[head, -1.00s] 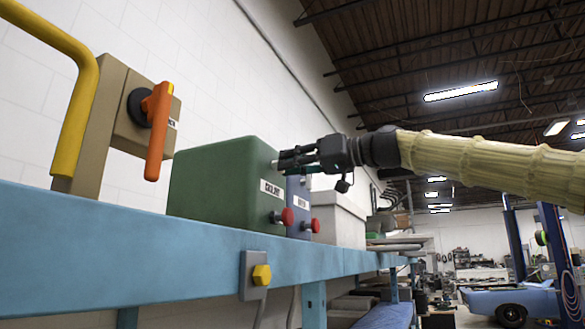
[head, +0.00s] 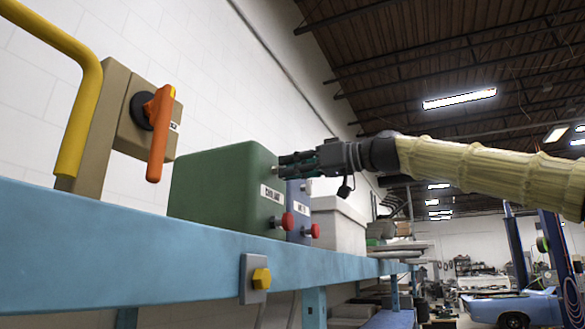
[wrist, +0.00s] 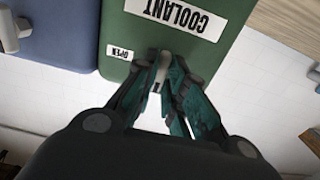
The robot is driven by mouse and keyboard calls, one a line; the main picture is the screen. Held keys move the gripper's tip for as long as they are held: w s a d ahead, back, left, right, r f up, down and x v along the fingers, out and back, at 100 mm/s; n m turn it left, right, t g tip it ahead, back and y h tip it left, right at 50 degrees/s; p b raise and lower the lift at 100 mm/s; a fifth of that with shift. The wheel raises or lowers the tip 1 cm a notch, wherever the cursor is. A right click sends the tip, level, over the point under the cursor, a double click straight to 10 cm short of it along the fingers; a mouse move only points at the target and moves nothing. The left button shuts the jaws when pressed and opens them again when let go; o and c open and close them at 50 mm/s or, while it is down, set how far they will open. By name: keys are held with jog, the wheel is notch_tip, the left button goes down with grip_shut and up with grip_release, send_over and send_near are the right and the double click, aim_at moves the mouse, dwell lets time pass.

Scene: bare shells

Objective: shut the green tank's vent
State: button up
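The green tank (head: 222,190) stands on the blue shelf and carries a white COOLANT label. It fills the upper middle of the wrist view (wrist: 120,30), where the label appears upside down. Its vent is a small grey lever (wrist: 162,68) at the tank's edge, beside a small OPEN label (wrist: 125,54). My gripper (head: 283,166) is at the tank's upper right front edge. In the wrist view, my fingers lie on both sides of the lever and appear closed on it. The exact finger contact is partly hidden.
A blue tank (head: 298,212) stands close beside the green one. Both have red knobs, including one (head: 283,221) on the green tank. An orange handle (head: 160,130) and a yellow rail (head: 82,110) are at left. The blue shelf beam (head: 150,255) runs along the front.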

jog(key=o, duration=0.3)
jog(key=shift+a+f, duration=0.15)
jog(key=shift+f, duration=0.1)
jog(key=shift+o, duration=0.7)
jog(key=shift+w+a, duration=0.1)
jog(key=shift+w, duration=0.05)
jog(key=v, duration=1.2)
